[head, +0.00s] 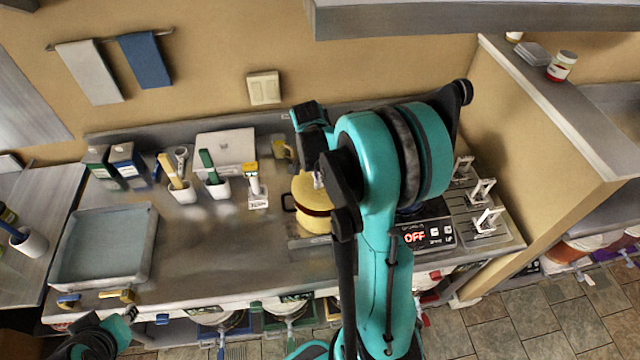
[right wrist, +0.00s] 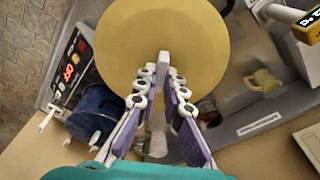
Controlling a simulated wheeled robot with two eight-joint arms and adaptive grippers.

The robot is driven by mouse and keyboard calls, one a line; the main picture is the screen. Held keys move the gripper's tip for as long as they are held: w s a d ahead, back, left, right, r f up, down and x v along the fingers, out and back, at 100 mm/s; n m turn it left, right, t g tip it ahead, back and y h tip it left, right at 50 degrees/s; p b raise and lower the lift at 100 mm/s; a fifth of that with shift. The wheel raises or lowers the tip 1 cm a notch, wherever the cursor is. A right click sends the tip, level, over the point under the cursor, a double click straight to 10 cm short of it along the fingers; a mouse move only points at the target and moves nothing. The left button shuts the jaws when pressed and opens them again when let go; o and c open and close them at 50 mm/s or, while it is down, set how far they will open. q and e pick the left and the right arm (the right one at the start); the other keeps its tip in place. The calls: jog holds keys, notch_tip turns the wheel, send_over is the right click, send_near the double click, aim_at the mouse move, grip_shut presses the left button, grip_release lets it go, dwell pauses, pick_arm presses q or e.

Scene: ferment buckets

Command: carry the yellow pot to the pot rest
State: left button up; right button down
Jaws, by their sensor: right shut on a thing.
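The yellow pot (head: 314,222) has a dark red band below its round yellow top and a dark side handle. It stands upright near the middle of the counter, left of the hob. In the right wrist view its round yellow top (right wrist: 160,28) fills the upper middle. My right gripper (head: 318,180) is over the top of the pot; its fingers (right wrist: 163,66) are close together on it, and the exact grip point is hidden. A flat grey plate (head: 300,243) shows by the pot's base; I cannot tell whether it is the pot rest or whether they touch.
The hob (head: 428,234) reads OFF, with a blue pot (right wrist: 95,113) beside it. White-handled racks (head: 484,190) stand to the right. Utensil cups (head: 217,188), a white box (head: 226,150) and a grey tray (head: 103,247) stand left. The counter between tray and pot is clear.

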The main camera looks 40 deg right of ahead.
jog(key=s+d+r, duration=0.7)
jog(key=s+d, duration=0.1)
jog(key=w+a+f, duration=0.1)
jog(key=w+a, duration=0.1)
jog(key=w+a+f, duration=0.1)
jog(key=w+a, duration=0.2)
jog(key=w+a+f, duration=0.1)
jog(key=w+a, duration=0.2)
jog(key=shift+f, duration=0.25)
jog(key=shift+f+b, duration=0.4)
jog(key=shift+f, duration=0.15)
jog(key=shift+f+b, duration=1.95)
jog(key=shift+f, duration=0.7)
jog(key=shift+f+b, duration=0.15)
jog(key=shift+b, duration=0.35)
